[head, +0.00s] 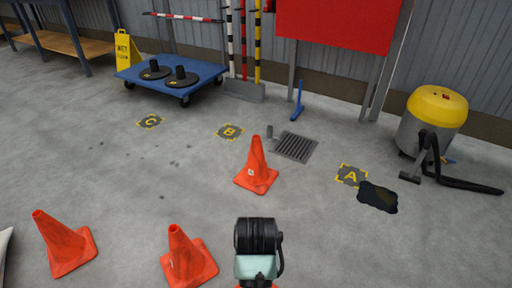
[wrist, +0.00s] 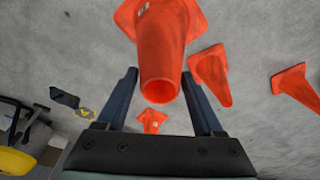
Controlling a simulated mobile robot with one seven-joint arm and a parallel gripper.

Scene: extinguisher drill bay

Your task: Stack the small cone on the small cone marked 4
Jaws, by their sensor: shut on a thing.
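My gripper (wrist: 160,75) is shut on an orange small cone (wrist: 165,40), with one finger on each side of its narrow top. Its wide base, with a pale label, points away from the wrist camera. In the head view my arm's end hides nearly all of the held cone. Another orange cone (head: 257,167) stands upright on the floor ahead, left of the drain, with a small pale mark too small to read. It also shows in the wrist view (wrist: 152,118), beyond the gripper. It is apart from the held cone.
Two more orange cones, one at left (head: 65,245) and one nearer (head: 188,258), stand on the floor. A drain grate (head: 295,147), a dark spill (head: 377,197) and a yellow-topped vacuum (head: 432,120) lie right. A blue cart (head: 150,82) stands at the back. Floor around the marked cone is mostly clear.

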